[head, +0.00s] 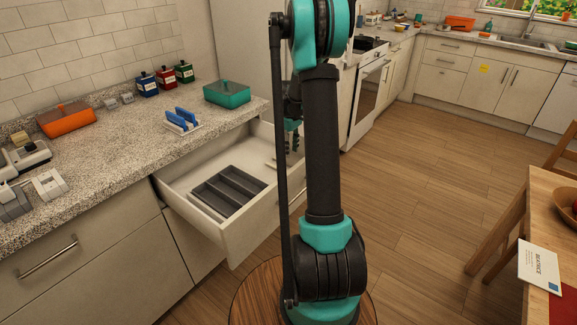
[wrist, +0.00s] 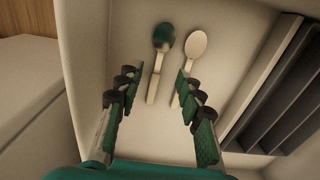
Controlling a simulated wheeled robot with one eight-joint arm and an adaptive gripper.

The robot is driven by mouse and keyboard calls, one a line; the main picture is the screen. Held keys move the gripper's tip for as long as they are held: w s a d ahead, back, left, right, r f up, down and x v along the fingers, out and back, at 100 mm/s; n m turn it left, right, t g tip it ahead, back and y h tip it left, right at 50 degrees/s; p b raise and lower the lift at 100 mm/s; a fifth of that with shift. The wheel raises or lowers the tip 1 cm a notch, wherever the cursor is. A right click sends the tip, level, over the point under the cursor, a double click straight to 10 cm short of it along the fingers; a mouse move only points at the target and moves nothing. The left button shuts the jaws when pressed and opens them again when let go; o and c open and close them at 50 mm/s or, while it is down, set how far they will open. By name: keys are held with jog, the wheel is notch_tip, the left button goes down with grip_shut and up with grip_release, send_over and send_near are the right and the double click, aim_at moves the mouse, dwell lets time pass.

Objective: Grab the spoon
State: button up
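Two spoons lie side by side on the drawer floor in the wrist view. The left spoon (wrist: 161,44) has a shiny, dark greenish bowl and a pale handle. The right spoon (wrist: 194,48) is pale beige all over. Their bowls point away from my gripper (wrist: 157,84), and their handles reach toward the space between its fingers. I cannot make out the spoons clearly there.
A dark grey divided tray (head: 228,190) sits in the drawer, left of my gripper in the head view. It shows at the right in the wrist view (wrist: 292,88). The granite counter (head: 140,150) above holds a teal box (head: 227,93) and a blue-and-white item (head: 182,120).

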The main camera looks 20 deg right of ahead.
aim_at(290, 164)
jog(key=shift+w+a+f, duration=0.1)
jog(key=shift+w+f, duration=0.05)
jog(key=shift+f, duration=1.5)
jog(key=shift+w+a+f, duration=0.1)
jog(key=shift+w+f, duration=0.05)
jog(key=shift+f, duration=1.45)
jog(key=shift+c, duration=0.2)
grip_shut()
